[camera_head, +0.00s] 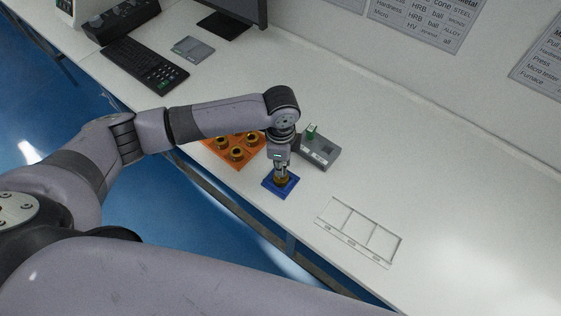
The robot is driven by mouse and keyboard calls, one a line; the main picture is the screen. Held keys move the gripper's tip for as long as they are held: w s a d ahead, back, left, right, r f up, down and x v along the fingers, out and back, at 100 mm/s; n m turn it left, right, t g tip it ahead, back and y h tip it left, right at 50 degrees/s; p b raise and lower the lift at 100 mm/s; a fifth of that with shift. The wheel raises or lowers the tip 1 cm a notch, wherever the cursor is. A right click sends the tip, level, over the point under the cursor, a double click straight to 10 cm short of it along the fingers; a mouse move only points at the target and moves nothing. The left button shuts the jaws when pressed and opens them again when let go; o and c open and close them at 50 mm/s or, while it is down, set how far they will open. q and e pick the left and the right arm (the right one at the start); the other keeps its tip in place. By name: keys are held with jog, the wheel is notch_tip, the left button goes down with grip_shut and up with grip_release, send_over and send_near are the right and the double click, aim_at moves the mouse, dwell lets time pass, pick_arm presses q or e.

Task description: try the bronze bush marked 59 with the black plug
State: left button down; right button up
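My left gripper (282,172) points straight down over a small blue pad (269,183). A bronze bush (281,182) stands on the pad directly under the fingertips, partly hidden by them. I cannot tell whether the fingers grip the bush, hold a plug in it, or are apart. An orange tray (236,160) left of the pad holds several bronze bushes (236,152), partly hidden by my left arm. A grey block (320,152) behind the pad carries a green-topped piece (312,131). No black plug can be made out. No marking 59 is readable. My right gripper is out of view.
A white sorting tray (345,240) with three compartments lies right of the pad near the table's front edge. A keyboard (145,64), a grey flat device (193,49) and a monitor (232,15) stand at the back left. The right part of the white table (470,190) is clear.

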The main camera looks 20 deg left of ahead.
pick_arm(q)
jog(key=shift+p, duration=0.8)
dwell(2.4)
jog(key=shift+r+p, duration=0.35)
jog(key=shift+p, duration=0.3)
dwell(0.6)
jog(key=shift+r, duration=0.1)
jog(key=shift+r+p, duration=1.95)
jog(key=shift+p, duration=0.5)
jog(key=shift+f, duration=0.1)
